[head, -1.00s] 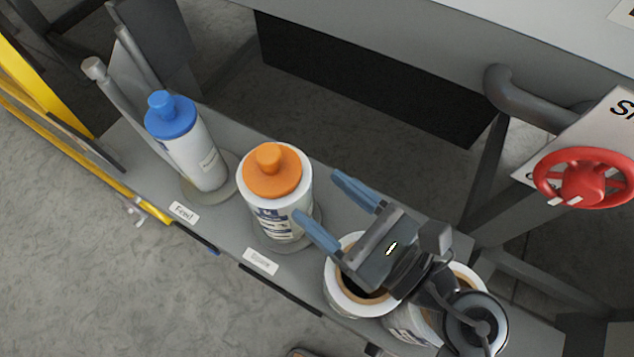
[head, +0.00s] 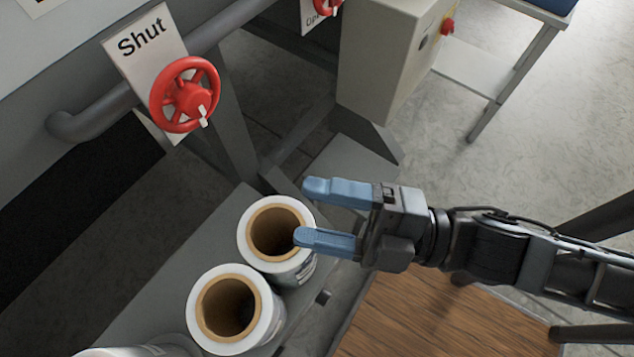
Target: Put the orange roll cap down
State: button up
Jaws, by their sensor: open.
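My gripper (head: 305,212) is open, its two blue fingers pointing left. Nothing is between them. The lower fingertip overlaps the right edge of the farther white roll (head: 285,265) in the picture; I cannot tell whether it touches. The orange roll cap is not in view now. The two visible rolls, the farther one and the nearer one (head: 270,322), stand upright on the grey shelf (head: 180,285) with open brown cores and no caps.
A red handwheel (head: 185,95) with a "Shut" sign (head: 140,45) is at the upper left. A beige control box (head: 385,55) with a red button stands behind my gripper. A wooden board (head: 420,315) lies at the lower right. A grey pipe (head: 95,115) runs along the left.

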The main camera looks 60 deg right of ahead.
jog(key=s+d+m+g+h, duration=0.1)
jog(key=s+d+m+h, duration=0.2)
jog(key=m, duration=0.5)
jog(key=s+d+f+m+g+h, duration=0.1)
jog(key=s+d+m+h, duration=0.2)
jog(key=m, duration=0.6)
jog(key=shift+s+g+h, duration=0.4)
jog(key=shift+s+h, duration=0.4)
jog(key=shift+s, duration=0.6)
